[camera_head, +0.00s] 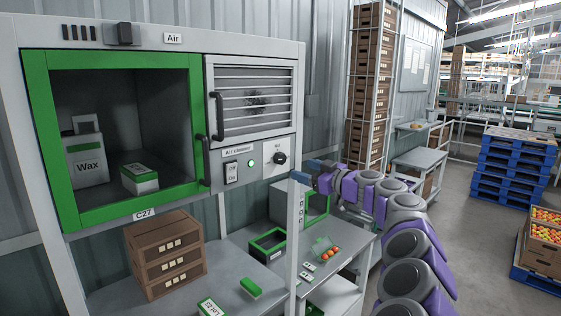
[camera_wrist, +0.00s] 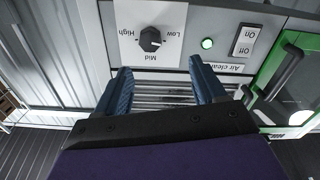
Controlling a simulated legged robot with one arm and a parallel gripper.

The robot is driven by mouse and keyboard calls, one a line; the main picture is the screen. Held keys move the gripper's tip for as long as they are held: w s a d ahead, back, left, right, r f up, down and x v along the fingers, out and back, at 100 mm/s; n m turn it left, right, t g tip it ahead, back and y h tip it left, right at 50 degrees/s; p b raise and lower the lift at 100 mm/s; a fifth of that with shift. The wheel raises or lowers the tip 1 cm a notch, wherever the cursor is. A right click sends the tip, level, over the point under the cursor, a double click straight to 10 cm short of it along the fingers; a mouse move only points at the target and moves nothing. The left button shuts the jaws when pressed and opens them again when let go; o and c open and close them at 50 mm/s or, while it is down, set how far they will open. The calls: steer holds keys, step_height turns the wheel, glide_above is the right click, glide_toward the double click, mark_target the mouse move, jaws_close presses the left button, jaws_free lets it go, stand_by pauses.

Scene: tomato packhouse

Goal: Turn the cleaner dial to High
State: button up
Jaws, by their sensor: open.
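The cleaner dial (camera_head: 280,158) is a black knob on a white plate, at the right end of the grey cabinet's control strip. In the wrist view, which is upside down, the dial (camera_wrist: 150,39) has High at picture left, Mid below it and Low at picture right. Its exact pointer setting is too small to tell. My gripper (camera_head: 306,171) is just right of and below the dial in the head view. In the wrist view my gripper (camera_wrist: 158,72) has its two blue fingers apart, with nothing between them; the dial lies beyond the tips, untouched.
A rocker switch (camera_head: 231,172) and a lit green lamp (camera_head: 251,163) sit left of the dial. A vent grille (camera_head: 253,97) is above. Brown crates (camera_head: 164,250) are on the bench below.

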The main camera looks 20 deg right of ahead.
mark_target(283, 161)
steer(key=w+d, duration=0.3)
steer(key=w, duration=0.1)
steer(key=w+a, duration=0.1)
steer(key=a, duration=0.1)
steer(key=w+a+p, duration=0.2)
steer(key=a, duration=0.1)
steer(key=shift+w+a, duration=0.3)
steer(key=shift+a, duration=0.05)
steer(key=shift+w, duration=0.4)
steer(key=d, duration=0.1)
steer(key=w+d, duration=0.1)
steer(key=d, duration=0.1)
steer(key=shift+w+f+p, duration=0.2)
steer(key=shift+f+p, duration=0.05)
steer(key=shift+p, duration=0.15)
steer(key=shift+a+r, duration=0.25)
steer(key=shift+a, duration=1)
steer(key=shift+c, duration=0.4)
steer(key=shift+w+a+f, duration=0.1)
steer(key=shift+a, duration=0.25)
steer(key=shift+c, duration=0.7)
steer(key=shift+d, duration=0.2)
steer(key=c, duration=0.3)
steer(key=shift+d+f, duration=0.15)
steer(key=shift+d, duration=0.5)
steer(key=c, duration=0.3)
steer(key=shift+d, duration=0.1)
steer(key=shift+c, duration=0.7)
steer(key=shift+a, duration=0.3)
steer(key=shift+c, duration=0.5)
